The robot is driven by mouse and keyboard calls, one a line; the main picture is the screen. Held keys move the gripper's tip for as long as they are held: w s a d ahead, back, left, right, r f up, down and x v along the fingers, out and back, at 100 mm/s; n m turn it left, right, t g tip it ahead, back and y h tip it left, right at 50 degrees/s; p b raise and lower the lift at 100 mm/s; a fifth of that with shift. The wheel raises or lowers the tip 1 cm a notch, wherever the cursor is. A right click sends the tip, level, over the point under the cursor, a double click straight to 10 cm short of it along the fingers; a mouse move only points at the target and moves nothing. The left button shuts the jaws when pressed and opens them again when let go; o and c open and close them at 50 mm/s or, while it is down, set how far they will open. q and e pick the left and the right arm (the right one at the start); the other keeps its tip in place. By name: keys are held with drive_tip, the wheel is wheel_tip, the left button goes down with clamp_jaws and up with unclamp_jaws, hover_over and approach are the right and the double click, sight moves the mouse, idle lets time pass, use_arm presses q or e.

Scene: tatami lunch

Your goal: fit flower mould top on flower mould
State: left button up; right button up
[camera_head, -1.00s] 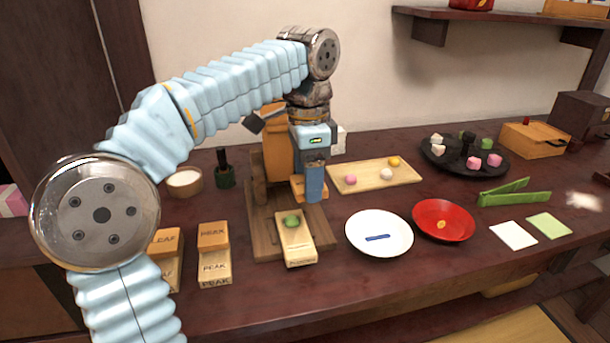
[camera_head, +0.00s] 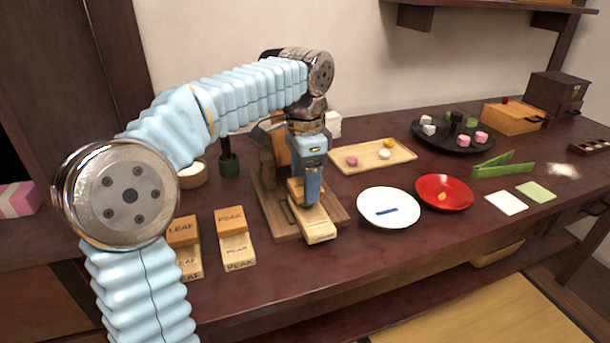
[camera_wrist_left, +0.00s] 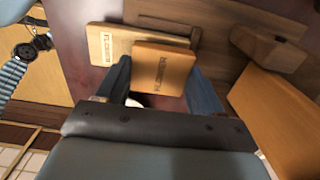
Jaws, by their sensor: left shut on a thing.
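The flower mould (camera_head: 318,228) is a pale wooden block lying on a brown board near the table's front. In the left wrist view the flower mould (camera_wrist_left: 112,47) shows its lettered end. My left gripper (camera_head: 306,196) points down over it, shut on the flower mould top (camera_head: 296,190), a darker orange block. In the left wrist view the flower mould top (camera_wrist_left: 162,70) sits between the fingers and overlaps the mould. I cannot tell whether the two touch. The mould's hollow and the green ball are hidden. My right gripper is not in view.
Leaf blocks (camera_head: 184,232) and peak blocks (camera_head: 232,222) stand left of the brown board (camera_head: 275,213). A white plate (camera_head: 375,220) and red bowl (camera_head: 444,181) are to the right. A sweets tray (camera_head: 345,166) lies behind. The table's front edge is clear.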

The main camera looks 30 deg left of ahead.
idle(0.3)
use_arm(q)
drive_tip(key=shift+f+b, duration=0.45)
drive_tip(key=shift+f, duration=0.4)
drive_tip(key=o, duration=1.1)
wheel_tip(320, 180, up, 14)
drive_tip(key=p, duration=0.4)
drive_tip(key=shift+f, duration=0.1)
